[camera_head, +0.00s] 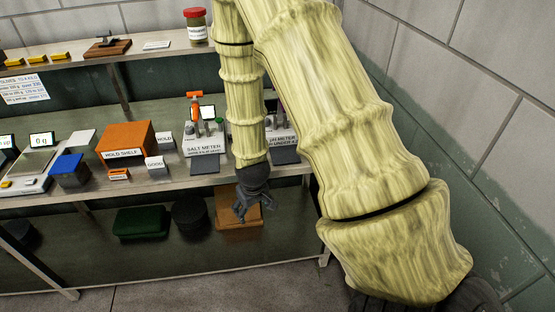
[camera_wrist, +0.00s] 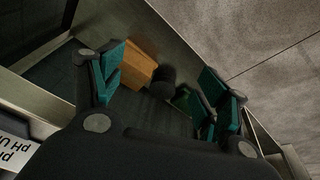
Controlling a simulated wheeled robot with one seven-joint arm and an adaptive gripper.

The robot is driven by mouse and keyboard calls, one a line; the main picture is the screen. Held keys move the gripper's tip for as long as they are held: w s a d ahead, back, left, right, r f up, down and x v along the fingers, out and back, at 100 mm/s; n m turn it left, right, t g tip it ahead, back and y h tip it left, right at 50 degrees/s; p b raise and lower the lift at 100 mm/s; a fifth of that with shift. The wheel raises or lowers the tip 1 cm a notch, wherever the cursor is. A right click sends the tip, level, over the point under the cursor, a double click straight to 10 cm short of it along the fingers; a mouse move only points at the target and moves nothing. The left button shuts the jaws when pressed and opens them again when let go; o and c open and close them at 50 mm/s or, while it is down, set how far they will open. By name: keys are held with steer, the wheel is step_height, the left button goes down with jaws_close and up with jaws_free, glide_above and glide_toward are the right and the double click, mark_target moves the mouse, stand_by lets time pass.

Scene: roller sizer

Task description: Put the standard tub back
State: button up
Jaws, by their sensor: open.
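A tub with a red lid and a white label (camera_head: 196,29) stands upright on the top shelf, left of my arm; its label is too small to read surely, so I cannot confirm that it is the standard tub. My gripper (camera_head: 256,212) hangs below the front edge of the middle shelf, well below and right of this tub. Its fingers are apart with nothing between them, as the wrist view also shows (camera_wrist: 165,92). My arm hides part of the shelves behind it.
The middle shelf holds an orange hold shelf box (camera_head: 126,142), a salt meter (camera_head: 202,140), a pH meter (camera_head: 284,141) and a blue-topped box (camera_head: 69,170). Below are a green box (camera_head: 141,222), a dark round container (camera_head: 189,212) and a brown box (camera_head: 238,208). A wall (camera_head: 490,130) stands right.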

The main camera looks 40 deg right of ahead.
steer(key=s+a+f+g, duration=0.1)
steer(key=s+a+f, duration=0.3)
steer(key=s+f, duration=0.2)
steer(key=s+a+f, duration=0.4)
steer(key=s+f, duration=0.2)
steer(key=s, duration=0.5)
steer(key=s+a+f+g+y, duration=0.1)
steer(key=s+a+f, duration=0.3)
steer(key=s, duration=0.5)
steer(key=shift+a+f+n+g, duration=0.15)
steer(key=shift+f+n+g, duration=0.2)
steer(key=shift+f, duration=0.6)
